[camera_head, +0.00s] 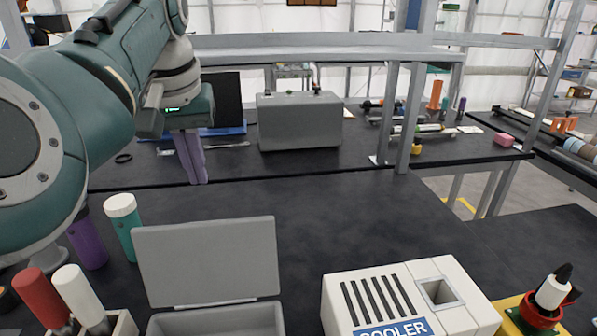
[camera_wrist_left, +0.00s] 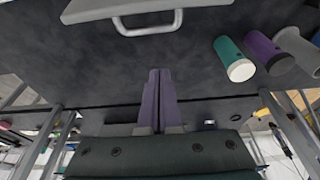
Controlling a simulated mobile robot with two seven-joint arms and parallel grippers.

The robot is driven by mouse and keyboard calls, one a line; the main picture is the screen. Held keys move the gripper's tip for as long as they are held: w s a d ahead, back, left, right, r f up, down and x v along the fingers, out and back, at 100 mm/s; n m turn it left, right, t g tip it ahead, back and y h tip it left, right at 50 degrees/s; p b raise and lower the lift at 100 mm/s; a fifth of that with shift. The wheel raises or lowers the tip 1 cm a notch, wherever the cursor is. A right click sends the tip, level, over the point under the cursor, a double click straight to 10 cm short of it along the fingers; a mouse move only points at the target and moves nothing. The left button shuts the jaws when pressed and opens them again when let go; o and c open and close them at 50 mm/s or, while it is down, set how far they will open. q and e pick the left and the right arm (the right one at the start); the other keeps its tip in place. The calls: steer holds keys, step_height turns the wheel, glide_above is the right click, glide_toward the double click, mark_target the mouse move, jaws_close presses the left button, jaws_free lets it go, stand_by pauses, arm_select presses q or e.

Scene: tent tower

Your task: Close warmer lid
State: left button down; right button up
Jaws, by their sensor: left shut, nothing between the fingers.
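The warmer is a grey box (camera_head: 218,322) at the bottom of the head view, partly cut off by the frame edge. Its flat grey lid (camera_head: 208,260) stands open, raised at the box's far side. In the left wrist view a grey panel, seemingly the lid (camera_wrist_left: 100,8), shows at the top edge with a pale handle (camera_wrist_left: 148,27). My left gripper (camera_head: 200,181) has purple fingers pointing down, shut and empty, beyond the lid and apart from it. Its fingers also show in the left wrist view (camera_wrist_left: 160,73). My right gripper is not in view.
A teal bottle with a white cap (camera_head: 123,222) and a purple bottle (camera_head: 88,240) stand left of the lid. A white cooler (camera_head: 452,292) is to the right. A grey case (camera_head: 300,122) stands farther back. The black tabletop (camera_head: 340,215) behind the lid is clear.

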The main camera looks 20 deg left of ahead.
mark_target(212, 255)
arm_select(q)
steer(key=b+x, duration=0.2)
steer(key=x, duration=0.7)
steer(key=shift+s+d+r+p, duration=0.35)
steer(key=shift+s+p, duration=0.25)
steer(key=shift+p, duration=0.05)
steer(key=shift+s+d+r+p, duration=0.3)
steer(key=shift+s+r+p, duration=0.1)
steer(key=shift+s+p, duration=0.25)
steer(key=shift+s+d+r+p, duration=0.35)
steer(key=shift+s+p, duration=0.2)
steer(key=shift+p, duration=0.15)
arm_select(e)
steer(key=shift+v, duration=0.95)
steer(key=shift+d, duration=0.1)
